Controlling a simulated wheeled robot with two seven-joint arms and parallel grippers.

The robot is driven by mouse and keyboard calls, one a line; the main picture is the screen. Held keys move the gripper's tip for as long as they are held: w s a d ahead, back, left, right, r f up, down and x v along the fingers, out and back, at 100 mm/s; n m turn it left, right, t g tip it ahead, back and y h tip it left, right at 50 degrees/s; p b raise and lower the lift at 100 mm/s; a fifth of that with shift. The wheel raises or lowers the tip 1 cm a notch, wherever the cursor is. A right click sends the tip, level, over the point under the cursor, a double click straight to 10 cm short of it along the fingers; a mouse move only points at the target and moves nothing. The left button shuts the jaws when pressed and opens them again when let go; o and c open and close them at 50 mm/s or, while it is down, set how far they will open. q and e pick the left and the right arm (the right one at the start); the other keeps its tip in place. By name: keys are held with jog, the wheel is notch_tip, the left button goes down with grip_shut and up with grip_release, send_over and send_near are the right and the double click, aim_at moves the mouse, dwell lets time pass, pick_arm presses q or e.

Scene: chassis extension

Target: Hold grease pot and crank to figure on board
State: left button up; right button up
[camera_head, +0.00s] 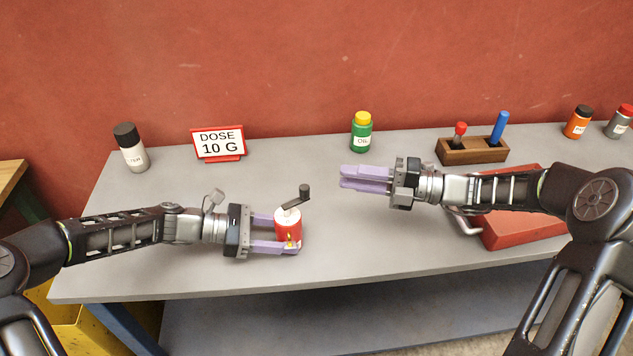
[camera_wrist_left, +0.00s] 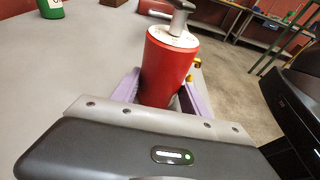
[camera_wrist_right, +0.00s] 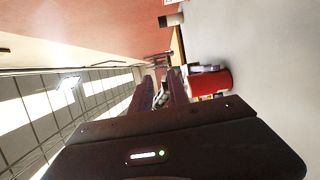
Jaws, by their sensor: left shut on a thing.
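The grease pot (camera_head: 288,228) is a small red cylinder with a white top and a dark crank (camera_head: 299,195) on it. My left gripper (camera_head: 276,232) is shut around the pot, one finger on each side, and the pot stands upright; I cannot tell whether it touches the table. The pot also fills the middle of the left wrist view (camera_wrist_left: 168,68). The board (camera_head: 219,143), red-framed and white, reads "DOSE 10 G" at the back. My right gripper (camera_head: 345,178) is open and empty, right of the pot and apart from the crank.
A grey-white bottle (camera_head: 131,150) stands back left and a green bottle (camera_head: 362,135) back centre. A wooden holder (camera_head: 472,151) with red and blue handled tools stands back right. A red slab-like object (camera_head: 520,236) lies under my right arm. The table's middle (camera_head: 330,255) is clear.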

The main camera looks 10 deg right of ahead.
aim_at(296, 201)
jog(key=o, duration=0.3)
jog(key=shift+s+a+n, duration=0.35)
jog(key=shift+s+n, duration=0.45)
jog(key=shift+n, duration=0.4)
jog(key=shift+o, duration=0.4)
jog(key=n, duration=0.2)
jog(key=s+n, duration=0.1)
jog(key=n, duration=0.1)
jog(key=s+n, duration=0.1)
jog(key=shift+a+f+n, duration=0.1)
jog(key=shift+a+n, duration=0.25)
jog(key=shift+n, duration=0.05)
jog(key=n, duration=0.3)
jog(key=s+n, duration=0.1)
jog(key=n, duration=0.5)
jog(key=shift+s+a+f+t, duration=0.2)
jog(key=shift+a+f+t, duration=0.05)
jog(key=shift+f+t, duration=0.05)
jog(key=x, duration=1.2)
jog(key=shift+c, duration=0.5)
grip_shut()
